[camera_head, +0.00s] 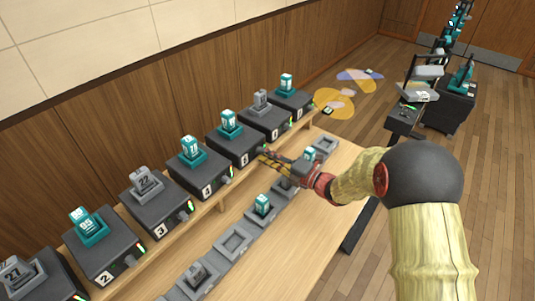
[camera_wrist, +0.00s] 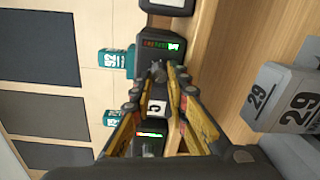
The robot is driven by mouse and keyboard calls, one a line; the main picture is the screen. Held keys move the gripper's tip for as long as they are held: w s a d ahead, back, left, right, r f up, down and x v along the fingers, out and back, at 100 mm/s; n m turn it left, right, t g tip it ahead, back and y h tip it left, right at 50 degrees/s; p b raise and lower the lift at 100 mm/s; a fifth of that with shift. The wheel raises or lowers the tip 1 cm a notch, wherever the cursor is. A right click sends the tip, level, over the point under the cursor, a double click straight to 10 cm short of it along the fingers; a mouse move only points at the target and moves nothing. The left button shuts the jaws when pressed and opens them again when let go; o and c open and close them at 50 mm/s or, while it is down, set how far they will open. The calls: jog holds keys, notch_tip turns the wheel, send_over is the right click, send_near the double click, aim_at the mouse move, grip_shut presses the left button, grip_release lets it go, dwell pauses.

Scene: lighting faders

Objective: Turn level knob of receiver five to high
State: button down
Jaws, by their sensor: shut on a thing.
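Receiver five (camera_head: 232,148) is a dark box on the wooden shelf, with a teal unit standing on top.
Similar receivers (camera_head: 187,171) stand in a row on both sides, with several grey docks (camera_head: 236,241) on the lower bench in front. A grey pack marked 29 (camera_wrist: 277,98) is close by in the wrist view. Open floor (camera_head: 470,150) lies to the right.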

jog(key=n+p, duration=0.6)
jog(key=n, duration=0.5)
jog(key=n+p, duration=0.6)
jog(key=n, duration=0.5)
jog(key=n+p, duration=0.7)
jog(key=n, duration=0.5)
jog(key=shift+w+d+f+t+y, duration=0.1)
jog(key=shift+d+f+t+y, duration=0.05)
jog(key=shift+f+t+y, duration=0.2)
dwell(0.5)
jog(key=c, duration=2)
grip_release()
jog(key=shift+c, duration=0.2)
jog(key=o, duration=0.3)
jog(key=shift+r, duration=0.15)
jog(key=shift+w, duration=0.1)
